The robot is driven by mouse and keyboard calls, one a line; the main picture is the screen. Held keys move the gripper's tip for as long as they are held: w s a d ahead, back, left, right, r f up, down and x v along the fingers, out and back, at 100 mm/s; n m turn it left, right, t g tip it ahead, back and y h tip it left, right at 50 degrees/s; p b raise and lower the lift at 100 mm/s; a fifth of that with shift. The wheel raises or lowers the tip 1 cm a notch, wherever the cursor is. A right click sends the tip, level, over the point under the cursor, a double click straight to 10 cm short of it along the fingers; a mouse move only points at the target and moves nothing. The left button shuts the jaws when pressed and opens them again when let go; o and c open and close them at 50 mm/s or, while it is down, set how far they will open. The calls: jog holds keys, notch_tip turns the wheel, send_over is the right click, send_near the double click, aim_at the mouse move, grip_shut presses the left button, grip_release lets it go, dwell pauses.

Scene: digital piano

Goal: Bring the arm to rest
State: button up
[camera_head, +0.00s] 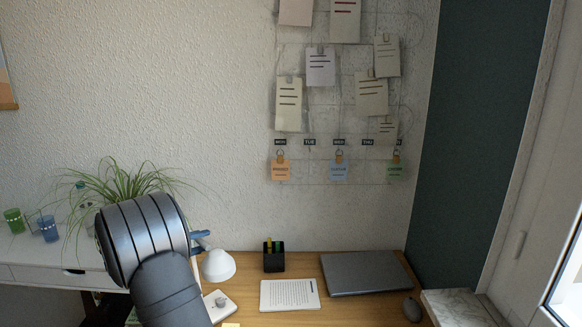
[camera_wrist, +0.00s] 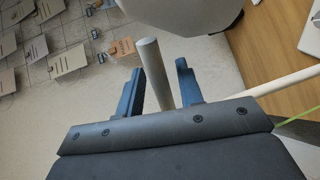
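My gripper (camera_head: 203,240) shows in the head view as small blue fingers at the right side of my dark arm, just above the white lamp head. In the wrist view both blue fingers (camera_wrist: 159,68) are spread apart. A grey cylindrical rod (camera_wrist: 154,70) shows between them; I cannot tell whether it touches either finger or lies beyond them. The white desk lamp (camera_head: 218,266) stands on the desk, its shade close under the fingers. A large white rounded surface, probably the lamp shade (camera_wrist: 185,14), fills the top of the wrist view. My arm hides part of the lamp.
The wooden desk (camera_head: 350,307) holds a black pen cup (camera_head: 273,256), a printed sheet (camera_head: 289,295), a closed laptop (camera_head: 366,273) and a mouse (camera_head: 412,309). A plant (camera_head: 125,185) stands behind my arm.

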dwell(0.3)
jog(key=v, duration=1.8)
jog(key=x, duration=1.8)
jog(key=shift+w+d, duration=0.15)
jog(key=shift+d, duration=0.05)
jog(key=n+t+y, duration=0.1)
jog(key=w+d+n+t+y, duration=0.1)
jog(key=n+y, duration=0.1)
jog(key=shift+w, duration=0.1)
jog(key=shift+w+n+t+y, duration=0.4)
jog(key=shift+n+t+y, duration=0.35)
jog(key=shift+y, duration=0.45)
jog(key=shift+o, duration=0.3)
